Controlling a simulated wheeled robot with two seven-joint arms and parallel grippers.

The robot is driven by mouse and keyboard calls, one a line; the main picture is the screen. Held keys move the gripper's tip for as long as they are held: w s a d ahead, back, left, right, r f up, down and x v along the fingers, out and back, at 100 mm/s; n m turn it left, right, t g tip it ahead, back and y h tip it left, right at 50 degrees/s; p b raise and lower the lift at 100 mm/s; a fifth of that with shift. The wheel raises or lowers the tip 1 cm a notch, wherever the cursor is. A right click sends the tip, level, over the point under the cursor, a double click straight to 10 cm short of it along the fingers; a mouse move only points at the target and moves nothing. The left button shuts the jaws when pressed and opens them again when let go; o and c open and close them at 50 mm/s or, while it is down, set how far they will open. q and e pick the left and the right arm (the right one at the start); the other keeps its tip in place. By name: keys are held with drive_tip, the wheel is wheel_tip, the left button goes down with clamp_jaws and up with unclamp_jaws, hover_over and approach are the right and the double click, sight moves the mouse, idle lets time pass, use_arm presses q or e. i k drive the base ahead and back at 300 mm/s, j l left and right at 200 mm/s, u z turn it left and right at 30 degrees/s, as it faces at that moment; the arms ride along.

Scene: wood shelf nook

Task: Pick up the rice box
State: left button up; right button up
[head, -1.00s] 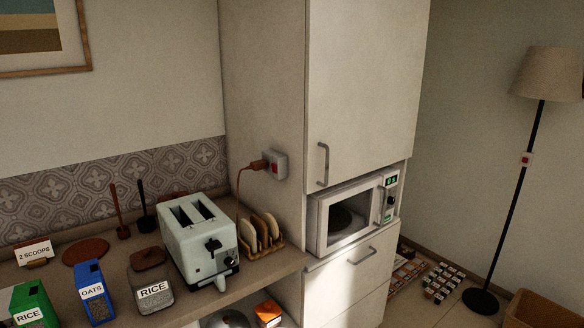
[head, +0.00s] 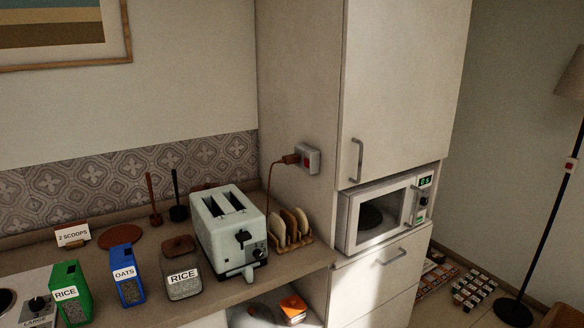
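A green rice box (head: 70,293) with a white RICE label stands upright on the counter at the lower left. To its right stands a blue box labelled OATS (head: 126,275). Right of that is a clear jar with a brown lid, also labelled RICE (head: 183,279). The green box has a dark window in its lower front. Neither of my grippers shows in the head view.
A white toaster (head: 228,228) and a toast rack (head: 289,231) stand right of the jar. A "2 SCOOPS" card (head: 73,236) stands behind the green box. A burner and a knob (head: 37,304) are at the left edge. A microwave (head: 385,211) sits in the tall cabinet.

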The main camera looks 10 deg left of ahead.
sight(68, 288)
drive_tip(key=u, duration=1.5)
